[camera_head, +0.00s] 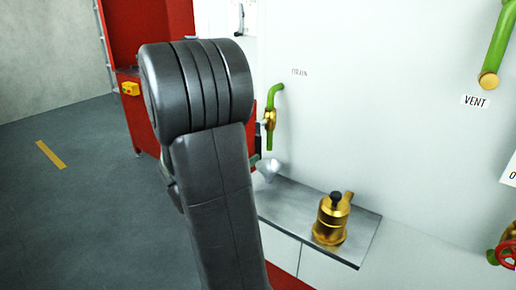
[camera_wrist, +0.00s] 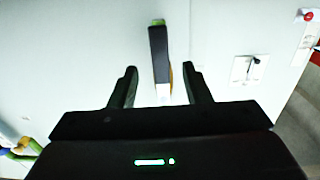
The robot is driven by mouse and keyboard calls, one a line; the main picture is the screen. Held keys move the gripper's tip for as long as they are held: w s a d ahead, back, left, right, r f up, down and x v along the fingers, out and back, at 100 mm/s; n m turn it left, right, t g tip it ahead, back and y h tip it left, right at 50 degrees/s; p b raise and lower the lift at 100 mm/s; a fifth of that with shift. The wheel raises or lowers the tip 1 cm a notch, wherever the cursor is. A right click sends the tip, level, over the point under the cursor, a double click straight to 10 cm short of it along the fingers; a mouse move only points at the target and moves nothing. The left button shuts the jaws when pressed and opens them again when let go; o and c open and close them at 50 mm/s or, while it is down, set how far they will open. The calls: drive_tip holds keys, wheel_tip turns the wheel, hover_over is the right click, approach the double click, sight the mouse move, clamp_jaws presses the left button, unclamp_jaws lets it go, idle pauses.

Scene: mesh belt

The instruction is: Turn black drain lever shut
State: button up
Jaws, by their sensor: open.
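The black drain lever (camera_wrist: 158,55) shows in the wrist view as a dark upright bar with a pale lower end. A bit of green shows at its top and a little brass behind its right side. My gripper (camera_wrist: 162,71) is open, its fingers on either side of the lever's lower part, with visible gaps to both. Contact is not seen and depth is hard to judge. In the head view the drain's green pipe (camera_head: 274,97) and brass valve (camera_head: 269,118) show on the white wall, right of my arm. My arm hides most of my gripper there.
A steel shelf (camera_head: 290,205) below the drain carries a brass vessel (camera_head: 331,220). A green vent pipe (camera_head: 496,50) is at upper right and a red handwheel (camera_head: 507,252) at lower right. A red cabinet (camera_head: 150,25) stands behind my arm.

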sight(257, 149)
drive_tip(key=x, duration=0.7)
drive_tip(key=shift+s, duration=0.1)
clamp_jaws()
